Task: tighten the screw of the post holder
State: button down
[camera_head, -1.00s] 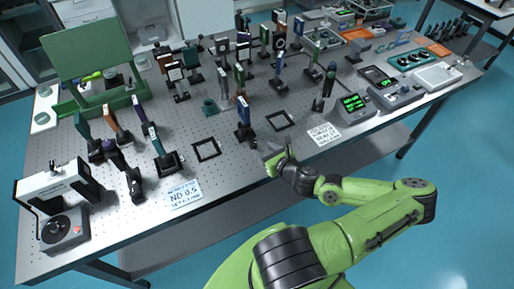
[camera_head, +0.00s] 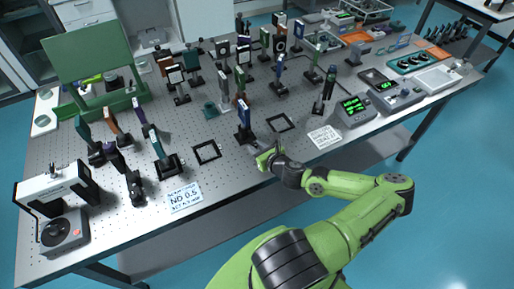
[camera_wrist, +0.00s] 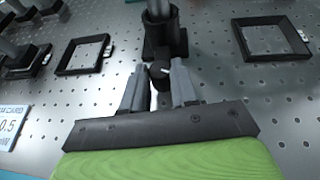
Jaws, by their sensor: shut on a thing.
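The post holder (camera_head: 244,136) stands upright on the optical table, carrying a blue-edged optic on its post. In the wrist view the black post holder (camera_wrist: 164,40) is at the top middle, with its base on the perforated table. Its screw (camera_wrist: 160,72) is a dark round knob with a light mark, on the side facing me. My gripper (camera_wrist: 161,84) has its two grey fingers on either side of the knob, shut on it. In the head view my gripper (camera_head: 257,148) is at the front of the post holder, and the knob is too small to make out.
Empty black square frames lie flat on the table, left (camera_head: 207,151) and right (camera_head: 281,122) of the post holder. A card reading ND 0.5 (camera_head: 185,195) and another card (camera_head: 324,137) lie near the front edge. Other mounted optics stand behind and to the left.

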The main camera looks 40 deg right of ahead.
jog(key=shift+d+r+n+y+p, duration=0.1)
jog(key=shift+d+n+y+p, duration=0.05)
jog(key=shift+n+y+p, duration=0.3)
jog(key=shift+d+n+y, duration=0.15)
jog(key=shift+n+y, duration=1)
jog(key=shift+y, duration=0.3)
jog(key=c, duration=0.9)
grip_release()
jog(key=shift+o, duration=0.2)
jog(key=p+v, duration=0.1)
jog(key=v, duration=1.4)
jog(key=shift+s, duration=0.35)
